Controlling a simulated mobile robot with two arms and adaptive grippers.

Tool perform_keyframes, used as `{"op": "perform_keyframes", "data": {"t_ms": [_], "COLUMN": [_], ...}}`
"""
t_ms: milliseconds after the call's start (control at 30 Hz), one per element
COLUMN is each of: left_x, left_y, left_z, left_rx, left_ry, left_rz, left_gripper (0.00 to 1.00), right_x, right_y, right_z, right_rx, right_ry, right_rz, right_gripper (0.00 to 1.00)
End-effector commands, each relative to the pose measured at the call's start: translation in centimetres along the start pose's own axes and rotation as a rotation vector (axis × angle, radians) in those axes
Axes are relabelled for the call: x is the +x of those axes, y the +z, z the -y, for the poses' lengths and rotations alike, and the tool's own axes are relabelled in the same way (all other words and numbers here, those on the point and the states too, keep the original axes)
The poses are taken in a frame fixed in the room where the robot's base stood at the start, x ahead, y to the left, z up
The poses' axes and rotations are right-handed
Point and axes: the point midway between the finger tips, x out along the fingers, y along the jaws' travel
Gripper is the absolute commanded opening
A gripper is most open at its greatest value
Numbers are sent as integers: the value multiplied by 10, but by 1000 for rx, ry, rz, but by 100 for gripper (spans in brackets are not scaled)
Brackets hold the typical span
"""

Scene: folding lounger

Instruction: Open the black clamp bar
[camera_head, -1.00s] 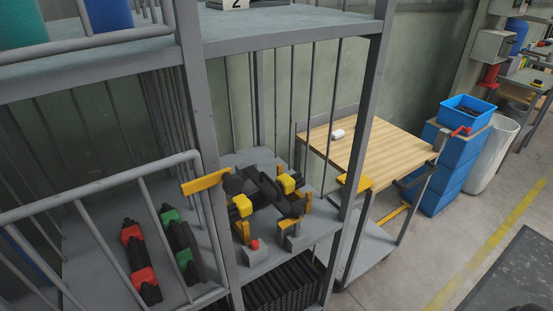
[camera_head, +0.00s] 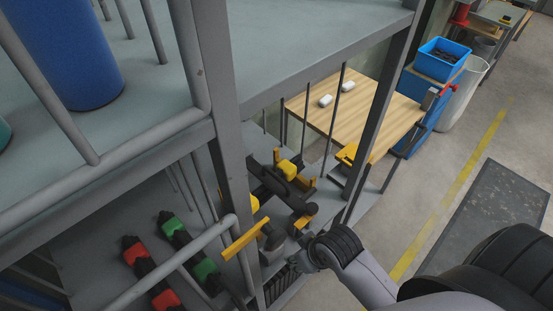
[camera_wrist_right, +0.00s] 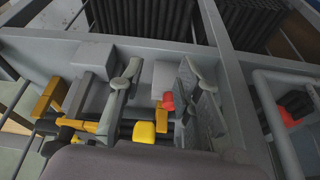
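The black clamp bar (camera_head: 277,187) lies slantwise over a fixture with yellow blocks on the middle shelf, partly hidden by the shelf post. In the right wrist view, dark bars with a yellow block (camera_wrist_right: 144,132) show, but I cannot tell which is the clamp bar. My right gripper (camera_head: 303,247) is at the shelf's front edge, in front of the fixture. Its two fingers (camera_wrist_right: 160,75) stand apart in the right wrist view, with a red button (camera_wrist_right: 168,102) visible between them. I see nothing held. My left gripper is not in view.
A grey post (camera_head: 230,150) and rail (camera_head: 170,265) stand left of the fixture, near a yellow bar (camera_head: 245,239). Red and green parts (camera_head: 176,232) lie on the left shelf. A wooden table (camera_head: 375,108) stands behind right. The floor at right has free room.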

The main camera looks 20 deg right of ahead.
Motion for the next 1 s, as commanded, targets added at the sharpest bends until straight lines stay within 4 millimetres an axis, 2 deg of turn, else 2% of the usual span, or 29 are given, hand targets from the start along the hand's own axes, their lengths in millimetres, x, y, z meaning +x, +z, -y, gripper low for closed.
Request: {"op": "perform_keyframes", "data": {"t_ms": [33, 200, 400, 533, 667, 800, 900, 1000], "left_x": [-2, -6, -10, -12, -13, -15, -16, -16], "left_y": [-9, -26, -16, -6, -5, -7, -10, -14], "left_z": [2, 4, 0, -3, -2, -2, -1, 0], "left_rx": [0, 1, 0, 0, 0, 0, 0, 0], "left_ry": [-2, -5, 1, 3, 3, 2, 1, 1], "left_rz": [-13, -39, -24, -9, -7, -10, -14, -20], "left_gripper": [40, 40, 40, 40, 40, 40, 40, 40], "right_x": [-5, -19, -36, -43, -59, -88, -109, -123], "right_y": [-13, -44, -79, -106, -146, -184, -202, -212], "right_z": [0, 4, 6, 0, -22, -58, -80, -94], "right_rx": [-18, -58, -113, -147, -169, -138, -96, -61], "right_ry": [-12, -61, -114, -145, -170, -182, -185, -190], "right_rz": [-15, -51, -78, -86, -79, -52, -40, -32], "right_gripper": [31, 31, 31, 31, 31, 31, 31, 31]}}
